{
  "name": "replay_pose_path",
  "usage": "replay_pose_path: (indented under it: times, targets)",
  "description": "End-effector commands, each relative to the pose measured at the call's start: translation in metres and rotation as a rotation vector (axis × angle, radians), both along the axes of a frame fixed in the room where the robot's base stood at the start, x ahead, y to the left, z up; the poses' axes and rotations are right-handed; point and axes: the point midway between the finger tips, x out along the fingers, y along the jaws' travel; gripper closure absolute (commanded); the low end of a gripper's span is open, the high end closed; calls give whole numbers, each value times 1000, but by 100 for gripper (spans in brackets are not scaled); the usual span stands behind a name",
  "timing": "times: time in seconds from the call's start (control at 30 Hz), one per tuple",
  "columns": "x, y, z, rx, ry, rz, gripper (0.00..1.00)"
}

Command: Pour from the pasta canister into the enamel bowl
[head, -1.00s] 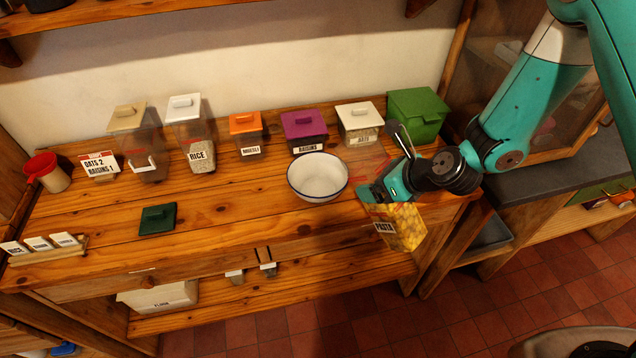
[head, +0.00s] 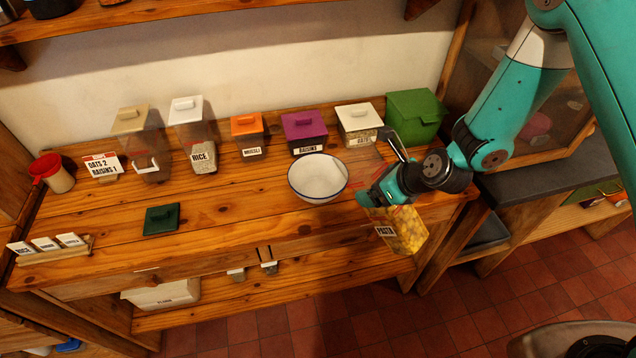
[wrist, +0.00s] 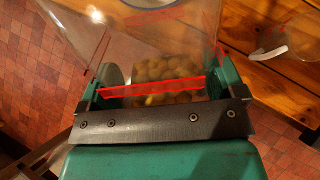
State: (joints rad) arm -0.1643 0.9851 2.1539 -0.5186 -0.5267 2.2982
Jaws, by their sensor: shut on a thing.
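The pasta canister (head: 405,232) is clear, labelled PASTA and filled with yellow pasta in its lower part. My gripper (head: 376,196) is shut on it and holds it at the front edge of the bench, to the right of the bowl and apart from it. In the wrist view the canister's clear wall (wrist: 150,35) and the round pasta pieces (wrist: 165,72) show between the jaws. The enamel bowl (head: 318,180) is white with a dark blue rim and stands upright on the bench; its visible inside looks empty. A dark green lid (head: 161,219) lies flat on the bench at left.
Along the back stand canisters of rice (head: 203,158), muesli (head: 249,152), raisins (head: 305,150) and oats (head: 358,142), with a green box (head: 414,135) at right. A label rack (head: 50,257) and a red-topped cup (head: 60,179) are at left. The bench between lid and bowl is clear.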

Motion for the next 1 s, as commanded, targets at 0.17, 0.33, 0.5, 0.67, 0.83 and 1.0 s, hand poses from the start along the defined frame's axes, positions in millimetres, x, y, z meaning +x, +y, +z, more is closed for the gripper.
replay_pose_path:
  times: [0.17, 0.33, 0.5, 0.67, 0.83, 1.0]
  targets:
    - [0, 0, 0, -26, 20, 0, 56]
    - [0, -1, -3, -32, 25, -1, 56]
    - [0, -1, -3, -32, 25, -1, 56]
    - [0, 0, -4, -47, 39, 2, 56]
    - [0, 0, -7, -78, 66, 1, 56]
    - [0, -1, -10, -86, 71, -1, 56]
